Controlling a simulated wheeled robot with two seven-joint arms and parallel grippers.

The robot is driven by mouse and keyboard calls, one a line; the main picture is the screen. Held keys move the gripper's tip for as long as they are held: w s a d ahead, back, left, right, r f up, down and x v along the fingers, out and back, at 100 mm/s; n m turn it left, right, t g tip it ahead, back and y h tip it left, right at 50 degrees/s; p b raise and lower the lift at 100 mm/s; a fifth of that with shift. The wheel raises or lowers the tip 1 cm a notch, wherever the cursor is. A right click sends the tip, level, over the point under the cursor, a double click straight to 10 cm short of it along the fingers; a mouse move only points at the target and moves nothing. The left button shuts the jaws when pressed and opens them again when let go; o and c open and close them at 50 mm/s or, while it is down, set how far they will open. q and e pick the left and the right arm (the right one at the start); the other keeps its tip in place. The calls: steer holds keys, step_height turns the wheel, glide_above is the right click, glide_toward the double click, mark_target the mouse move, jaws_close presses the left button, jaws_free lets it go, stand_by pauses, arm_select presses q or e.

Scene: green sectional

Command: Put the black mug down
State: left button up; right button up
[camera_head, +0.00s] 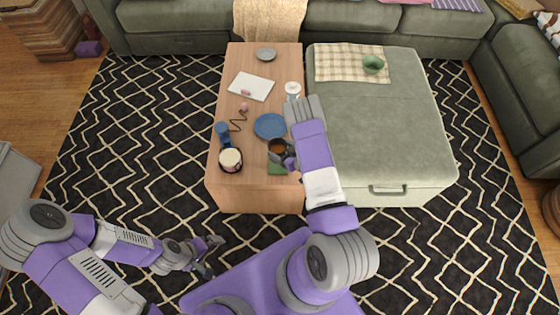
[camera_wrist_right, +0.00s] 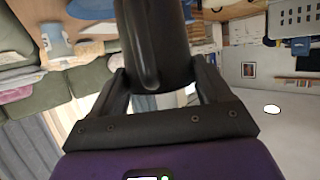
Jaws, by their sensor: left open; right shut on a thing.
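The black mug (camera_head: 277,148) is near the front right of the wooden coffee table (camera_head: 255,198), with something brown visible inside it. My right gripper (camera_head: 290,160) is shut on it from the right side. In the right wrist view the mug (camera_wrist_right: 152,45) fills the space between the two fingers (camera_wrist_right: 160,90). A green coaster (camera_head: 277,168) shows just in front of the mug; I cannot tell whether the mug touches the table or coaster.
A blue plate (camera_head: 270,126) lies just behind the mug. A candle jar (camera_head: 230,160), a blue cup (camera_head: 222,130), a white book (camera_head: 251,87), a white-topped jar (camera_head: 292,89) and a grey dish (camera_head: 266,54) stand on the table. A green ottoman (camera_head: 385,130) adjoins its right side.

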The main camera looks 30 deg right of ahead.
steer(key=shift+w+f+b, duration=0.1)
steer(key=shift+f+b, duration=1)
steer(key=shift+f, duration=2.1)
steer(key=shift+f, duration=0.2)
steer(key=o, duration=1.4)
steer(key=shift+o, duration=0.2)
